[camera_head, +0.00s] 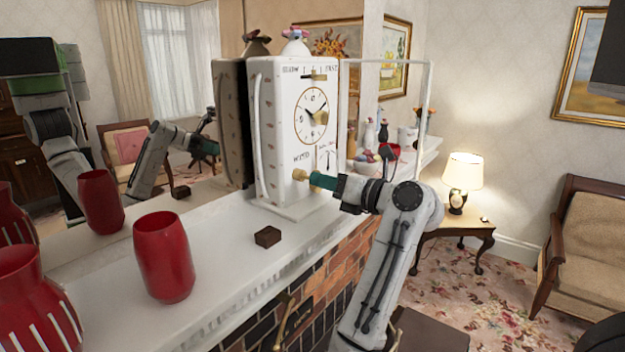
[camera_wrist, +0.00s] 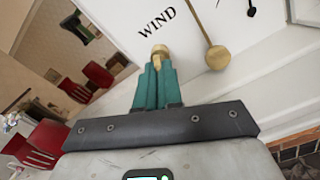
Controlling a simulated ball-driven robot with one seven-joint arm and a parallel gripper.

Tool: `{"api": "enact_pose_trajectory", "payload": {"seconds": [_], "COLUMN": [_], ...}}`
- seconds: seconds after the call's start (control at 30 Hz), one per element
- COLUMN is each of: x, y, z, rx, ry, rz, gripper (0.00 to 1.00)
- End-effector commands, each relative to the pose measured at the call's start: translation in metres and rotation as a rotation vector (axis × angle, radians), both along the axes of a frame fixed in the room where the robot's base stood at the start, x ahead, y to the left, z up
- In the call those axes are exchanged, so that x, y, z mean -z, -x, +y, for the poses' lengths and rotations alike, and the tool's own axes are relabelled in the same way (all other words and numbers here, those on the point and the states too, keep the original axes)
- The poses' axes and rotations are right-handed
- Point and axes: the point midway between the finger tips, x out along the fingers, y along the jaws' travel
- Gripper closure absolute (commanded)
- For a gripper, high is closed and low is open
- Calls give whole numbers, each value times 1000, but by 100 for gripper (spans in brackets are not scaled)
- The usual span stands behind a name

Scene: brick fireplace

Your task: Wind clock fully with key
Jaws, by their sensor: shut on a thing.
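The white clock (camera_head: 290,145) stands upright on the mantel, with its glass door (camera_head: 428,110) swung open to the right. Its dial (camera_head: 312,115) faces me, and the word WIND is printed lower on the front. My gripper (camera_head: 314,178) has teal fingers shut on a brass key (camera_head: 300,174) at the clock's lower front. In the wrist view the key (camera_wrist: 159,52) shows between the fingertips (camera_wrist: 158,66), just below WIND. The key's far end meets the clock front; how deep it sits cannot be told. A brass pendulum (camera_wrist: 217,57) hangs to the right of the key.
The white mantel (camera_head: 225,240) holds a small dark block (camera_head: 267,237) and red vases (camera_head: 164,257) to the left. Small ornaments (camera_head: 365,165) stand behind the open door. A mirror behind the mantel reflects my arm. A lamp table (camera_head: 455,228) and armchair (camera_head: 590,240) are at right.

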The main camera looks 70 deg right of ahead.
Motion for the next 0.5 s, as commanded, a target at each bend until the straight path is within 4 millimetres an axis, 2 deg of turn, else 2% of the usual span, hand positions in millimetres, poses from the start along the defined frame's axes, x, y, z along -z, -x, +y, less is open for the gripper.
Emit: {"api": "enact_pose_trajectory", "payload": {"seconds": [0.23,0.3,0.5], "x": [0,1,1], "y": [-2,-2,-1], "z": [2,1,1], "rx": [-7,-6,-3], "ry": [-4,-4,-3], "rz": [0,0,1], "gripper": [100,89,69]}}
